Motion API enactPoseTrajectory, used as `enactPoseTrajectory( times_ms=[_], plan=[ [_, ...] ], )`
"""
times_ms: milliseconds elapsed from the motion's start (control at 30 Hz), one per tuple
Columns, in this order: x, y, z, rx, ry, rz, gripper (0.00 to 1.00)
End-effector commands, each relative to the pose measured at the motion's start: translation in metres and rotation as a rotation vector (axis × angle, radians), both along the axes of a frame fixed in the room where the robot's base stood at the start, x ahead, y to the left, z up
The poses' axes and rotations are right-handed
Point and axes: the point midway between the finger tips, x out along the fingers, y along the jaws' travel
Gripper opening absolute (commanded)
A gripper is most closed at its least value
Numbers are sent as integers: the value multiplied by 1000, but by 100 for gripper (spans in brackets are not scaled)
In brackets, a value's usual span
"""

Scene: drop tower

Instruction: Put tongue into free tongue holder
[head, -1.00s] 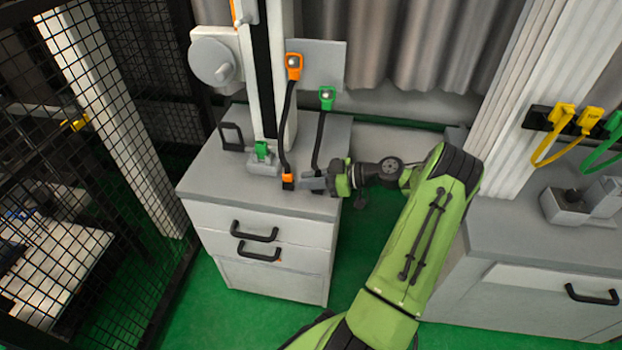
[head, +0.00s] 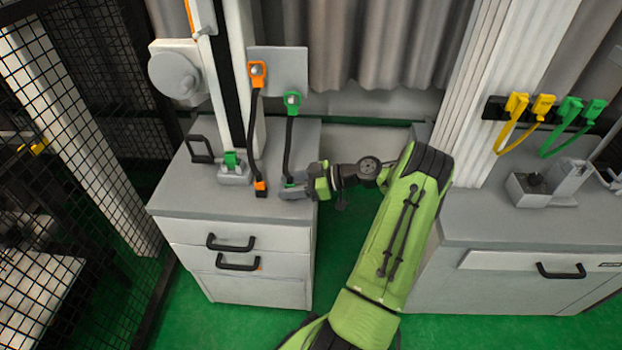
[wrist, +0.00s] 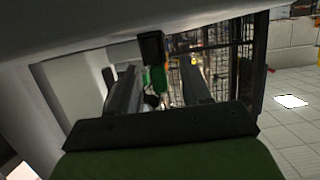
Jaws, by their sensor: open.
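A green-ended black strap hangs from a green fitting (head: 292,103) on the grey panel; its lower green end (head: 287,181) is at my gripper (head: 290,190). A second black strap runs from an orange fitting (head: 257,73) to a lower orange end (head: 260,188) on the cabinet top. A green piece (head: 231,160) sits in a grey block left of these. My gripper is open above the cabinet's right side. In the wrist view, a green piece (wrist: 157,78) and a black piece (wrist: 152,47) show near the fingers (wrist: 160,88); I cannot tell whether they touch.
The grey cabinet (head: 235,205) has a black handle-like frame (head: 199,149) on top, near the white column (head: 234,60). A black rail at right holds yellow (head: 515,105) and green (head: 568,110) looped straps. A mesh fence (head: 65,190) stands left.

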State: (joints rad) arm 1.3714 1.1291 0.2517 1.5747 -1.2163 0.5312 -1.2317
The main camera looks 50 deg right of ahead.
Motion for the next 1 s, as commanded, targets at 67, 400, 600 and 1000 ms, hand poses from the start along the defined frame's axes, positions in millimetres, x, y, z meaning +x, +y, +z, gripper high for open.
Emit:
enactPoseTrajectory(
  times_ms=[67, 400, 600, 1000],
  plan=[
    [-16, -14, 10, -1, -1, -7, 48],
    [-86, -67, 37, -3, -2, -4, 48],
    [-103, -79, 42, 1, 0, 0, 48],
    [-104, -80, 41, 1, 1, 0, 48]
  ],
)
